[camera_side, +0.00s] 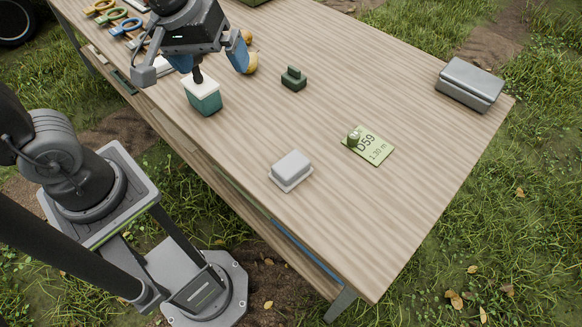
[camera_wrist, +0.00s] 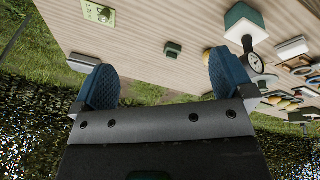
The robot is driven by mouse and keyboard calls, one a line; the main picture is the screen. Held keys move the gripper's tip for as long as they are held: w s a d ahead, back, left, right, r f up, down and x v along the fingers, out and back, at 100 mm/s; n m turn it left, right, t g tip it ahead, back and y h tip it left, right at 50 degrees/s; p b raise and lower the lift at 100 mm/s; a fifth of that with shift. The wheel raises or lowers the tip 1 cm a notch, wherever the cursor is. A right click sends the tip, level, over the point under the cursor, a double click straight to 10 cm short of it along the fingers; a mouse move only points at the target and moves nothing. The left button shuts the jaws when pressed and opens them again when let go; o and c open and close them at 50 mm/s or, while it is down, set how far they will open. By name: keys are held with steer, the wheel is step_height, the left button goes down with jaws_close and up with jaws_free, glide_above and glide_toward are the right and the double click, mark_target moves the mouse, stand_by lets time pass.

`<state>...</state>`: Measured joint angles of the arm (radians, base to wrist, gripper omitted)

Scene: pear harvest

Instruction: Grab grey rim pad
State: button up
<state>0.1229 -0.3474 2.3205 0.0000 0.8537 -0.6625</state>
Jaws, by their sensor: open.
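The grey pad (camera_side: 291,168), a light grey block on a thin, wider pale base, lies flat near the front edge of the table. I take it as the grey rim pad; it does not show in the wrist view. My gripper (camera_side: 212,66) is up at the back left, well apart from the pad, above the area of the teal box. Its two blue fingers are spread, with nothing between them; the gripper also shows in the wrist view (camera_wrist: 160,88).
A teal box (camera_side: 204,98) with a white top and dark stem stands below my gripper. A dark green block (camera_side: 293,79), a green card (camera_side: 369,147) with a small knob, and a grey metal box (camera_side: 470,84) stand further right. Pears and coloured-handled tools (camera_side: 127,27) are at the back left.

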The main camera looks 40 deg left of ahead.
steer(key=w+d+f+n+g, duration=0.2)
steer(key=w+d+f+n, duration=0.3)
steer(key=w+f+n, duration=0.15)
steer(key=n+g, duration=0.2)
steer(key=n, duration=0.3)
glide_above(289, 162)
step_height(289, 162, down, 8)
steer(key=f, duration=0.7)
steer(key=shift+s, duration=0.2)
steer(key=shift+w+f, duration=0.2)
steer(key=shift+f, duration=3.05)
steer(key=shift+c, duration=0.5)
steer(key=c, duration=0.7)
steer(key=shift+o, duration=0.2)
steer(key=shift+r, duration=0.15)
